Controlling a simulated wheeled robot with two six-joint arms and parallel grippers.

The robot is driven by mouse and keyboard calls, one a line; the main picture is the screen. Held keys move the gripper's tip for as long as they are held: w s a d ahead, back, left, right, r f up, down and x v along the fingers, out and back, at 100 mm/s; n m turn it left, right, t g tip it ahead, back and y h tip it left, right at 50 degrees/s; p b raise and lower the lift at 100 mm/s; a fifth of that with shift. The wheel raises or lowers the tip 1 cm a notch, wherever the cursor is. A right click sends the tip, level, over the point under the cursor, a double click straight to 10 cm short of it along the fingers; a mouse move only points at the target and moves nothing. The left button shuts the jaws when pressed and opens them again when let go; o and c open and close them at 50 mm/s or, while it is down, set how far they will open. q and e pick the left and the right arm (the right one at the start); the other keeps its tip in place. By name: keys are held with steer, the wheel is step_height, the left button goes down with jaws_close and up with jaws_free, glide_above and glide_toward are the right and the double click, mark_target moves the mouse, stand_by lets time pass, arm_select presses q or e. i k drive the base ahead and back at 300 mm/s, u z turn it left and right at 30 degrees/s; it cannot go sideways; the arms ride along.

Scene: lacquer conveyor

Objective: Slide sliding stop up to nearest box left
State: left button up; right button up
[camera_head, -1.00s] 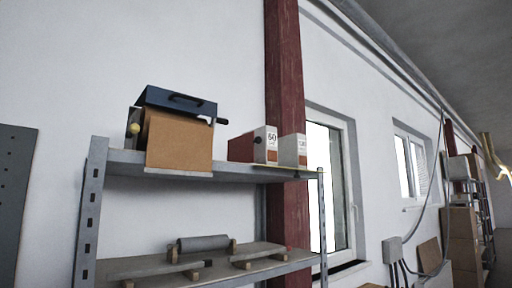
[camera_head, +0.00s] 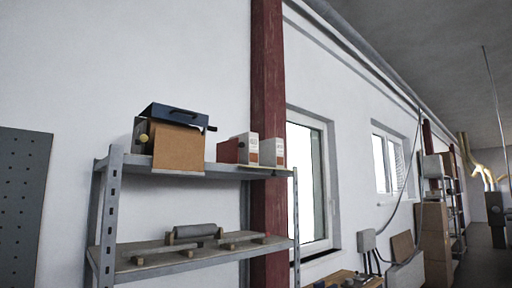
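On the upper board of a grey metal shelf (camera_head: 215,171) stand two small boxes. The left box (camera_head: 238,149) is red with a white label end, and the right box (camera_head: 271,152) is white; they stand close together. A thin dark strip at the board's front edge below them may be the sliding stop, but it is too small to tell. Neither of my grippers is in view.
A dark blue case-like dispenser (camera_head: 178,115) with a brown sheet (camera_head: 179,148) hanging down stands left on the upper board. Rollers (camera_head: 195,231) lie on the lower board. A red column (camera_head: 267,100) rises behind the shelf. A bench (camera_head: 345,281) stands to the right.

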mark_target(227, 151)
steer(key=z, duration=0.1)
steer(key=i, duration=1.1)
steer(key=u, duration=0.3)
